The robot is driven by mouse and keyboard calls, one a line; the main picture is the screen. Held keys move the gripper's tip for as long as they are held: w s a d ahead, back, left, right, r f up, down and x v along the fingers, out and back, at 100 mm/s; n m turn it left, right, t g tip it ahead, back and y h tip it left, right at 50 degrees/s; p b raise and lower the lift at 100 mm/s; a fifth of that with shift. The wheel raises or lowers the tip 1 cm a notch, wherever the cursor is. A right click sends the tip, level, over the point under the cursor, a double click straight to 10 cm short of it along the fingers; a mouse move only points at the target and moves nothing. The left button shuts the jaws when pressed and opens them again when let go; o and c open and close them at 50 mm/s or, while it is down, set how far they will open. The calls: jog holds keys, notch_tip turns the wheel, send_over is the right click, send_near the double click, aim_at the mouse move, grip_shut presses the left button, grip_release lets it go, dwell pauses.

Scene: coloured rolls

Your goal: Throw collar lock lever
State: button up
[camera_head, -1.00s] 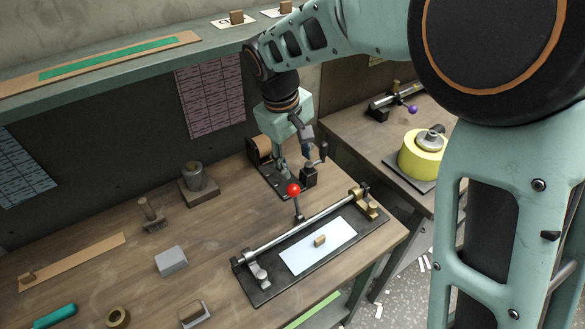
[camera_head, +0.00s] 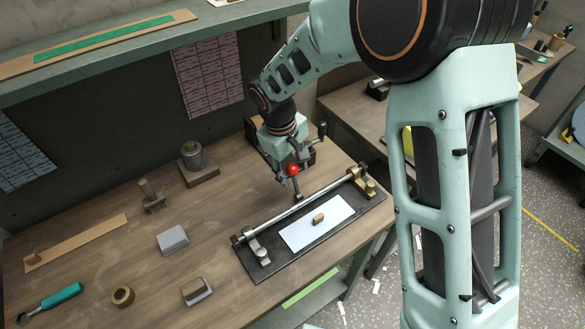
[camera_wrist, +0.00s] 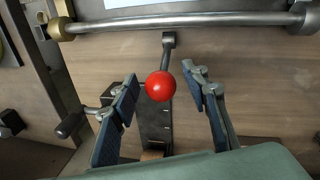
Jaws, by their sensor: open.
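The lever with the red ball knob (camera_head: 293,170) stands beside the steel shaft (camera_head: 300,205) of the black-based fixture (camera_head: 262,268) on the wooden bench. In the wrist view the red knob (camera_wrist: 160,86) sits between the two fingers of my gripper (camera_wrist: 160,78), near the fingertips, with a gap on both sides. The lever's stem runs from the knob to a small foot near the shaft. My gripper (camera_head: 297,158) is open and holds nothing. In the head view it is just behind and above the knob and its fingers are partly hidden.
A black-handled device (camera_head: 322,130) stands close behind my gripper; a dark handle (camera_wrist: 70,125) shows beside the left finger. A white sheet with a small wooden block (camera_head: 318,219) lies on the fixture. A grey block (camera_head: 172,240) lies left, with clear bench around it.

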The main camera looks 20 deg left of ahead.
grip_shut()
dwell(0.3)
